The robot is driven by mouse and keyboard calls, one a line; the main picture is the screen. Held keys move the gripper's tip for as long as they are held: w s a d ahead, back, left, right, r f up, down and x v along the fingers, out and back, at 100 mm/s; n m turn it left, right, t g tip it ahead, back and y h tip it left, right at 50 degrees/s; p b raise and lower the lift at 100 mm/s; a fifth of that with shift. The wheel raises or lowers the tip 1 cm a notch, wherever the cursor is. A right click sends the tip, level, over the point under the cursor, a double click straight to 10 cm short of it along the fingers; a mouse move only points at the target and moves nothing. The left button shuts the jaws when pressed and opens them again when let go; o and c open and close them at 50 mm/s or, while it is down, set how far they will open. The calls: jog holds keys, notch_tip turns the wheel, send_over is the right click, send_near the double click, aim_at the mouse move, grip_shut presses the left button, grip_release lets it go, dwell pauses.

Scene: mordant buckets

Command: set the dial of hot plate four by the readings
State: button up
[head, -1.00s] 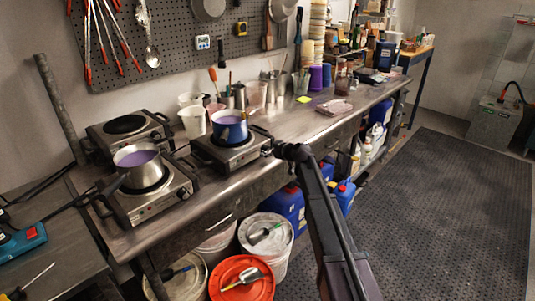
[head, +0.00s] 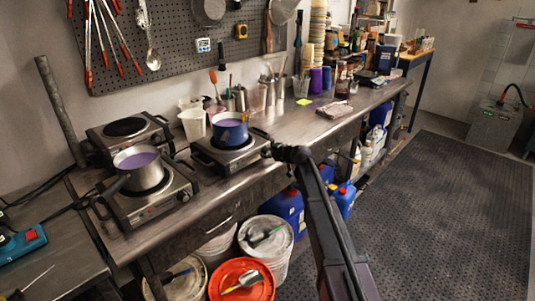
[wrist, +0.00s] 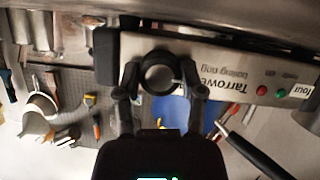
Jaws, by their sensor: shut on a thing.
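The hot plate with the printed label (wrist: 215,70) fills the upper wrist view, upside down, with "four" readable at its right end. Its dial (wrist: 160,78), a dark round knob, sits between my fingertips. My gripper (wrist: 160,72) is shut on the dial, one finger on each side. In the head view my gripper (head: 275,152) meets the front right corner of the right-hand hot plate (head: 222,158), hiding the dial there. A blue pot (head: 229,133) with purple liquid stands on that plate. I cannot read the dial's marks.
A red lamp (wrist: 262,90) and a green lamp (wrist: 289,94) sit on the panel. A steel pot (head: 138,167) of purple liquid stands on another hot plate to the left. Cups and jars line the bench behind. A small white display (head: 203,45) hangs on the pegboard. The floor mat (head: 440,210) is clear.

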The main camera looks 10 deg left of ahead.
jog(key=shift+w+m+g+y, duration=0.15)
jog(key=shift+m+g+y, duration=0.45)
jog(key=shift+m, duration=0.6)
jog(key=shift+f+m+g+y+b, duration=0.1)
jog(key=shift+m+g+y+b, duration=0.5)
jog(key=shift+m, duration=0.6)
jog(key=m+g+y+b, duration=0.1)
jog(key=m, duration=0.1)
jog(key=shift+d+m, duration=0.1)
jog(key=shift+m, duration=0.2)
jog(key=shift+m+g+y+b, duration=0.5)
jog(key=shift+m+y+b, duration=0.2)
jog(key=shift+m, duration=0.5)
jog(key=o, duration=1.1)
jog(key=shift+o, duration=0.2)
